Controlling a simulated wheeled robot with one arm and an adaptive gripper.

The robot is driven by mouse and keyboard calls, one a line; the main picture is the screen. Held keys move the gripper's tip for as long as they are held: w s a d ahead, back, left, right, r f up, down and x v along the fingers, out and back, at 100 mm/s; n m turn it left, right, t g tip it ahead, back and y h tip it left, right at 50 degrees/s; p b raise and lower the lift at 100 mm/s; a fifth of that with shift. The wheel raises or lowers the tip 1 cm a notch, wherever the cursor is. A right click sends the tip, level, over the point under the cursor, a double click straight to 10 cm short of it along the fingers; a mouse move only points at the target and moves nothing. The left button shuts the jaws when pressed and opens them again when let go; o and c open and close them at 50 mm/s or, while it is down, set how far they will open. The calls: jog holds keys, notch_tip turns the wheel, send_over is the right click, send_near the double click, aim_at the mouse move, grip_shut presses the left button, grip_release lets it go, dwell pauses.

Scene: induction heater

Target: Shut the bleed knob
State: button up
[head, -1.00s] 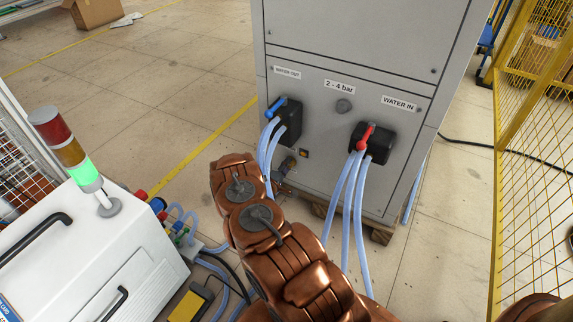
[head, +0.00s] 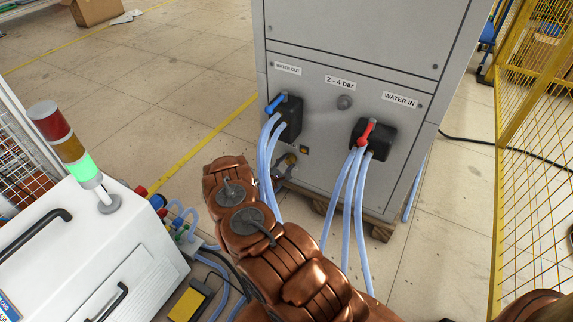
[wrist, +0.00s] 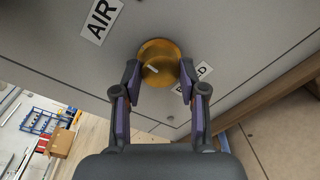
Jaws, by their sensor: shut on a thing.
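The bleed knob (wrist: 158,58) is a round brass-coloured knob with a pale mark on its face, set on the grey panel in the wrist view. My gripper (wrist: 160,75) has one finger on each side of the knob and is shut on it. The label beside the knob is partly hidden by the right finger; only its last letter shows clearly. In the head view my copper-coloured arm reaches toward the lower left of the grey cabinet (head: 350,60), and I cannot make out the gripper's hold there.
An AIR label (wrist: 101,17) is left of the knob. Blue hoses hang from the blue-handled valve (head: 277,103) and the red-handled valve (head: 367,131) close to my arm. A white machine (head: 100,240) with a signal tower (head: 72,150) stands left; a yellow fence (head: 530,130) stands right.

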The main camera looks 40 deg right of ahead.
jog(key=shift+n, duration=0.4)
jog(key=o, duration=1.1)
jog(key=shift+o, duration=0.2)
jog(key=f+v, duration=0.1)
jog(key=v, duration=1.1)
jog(key=shift+r, duration=0.4)
jog(key=shift+w+r, duration=0.1)
jog(key=shift+w, duration=0.1)
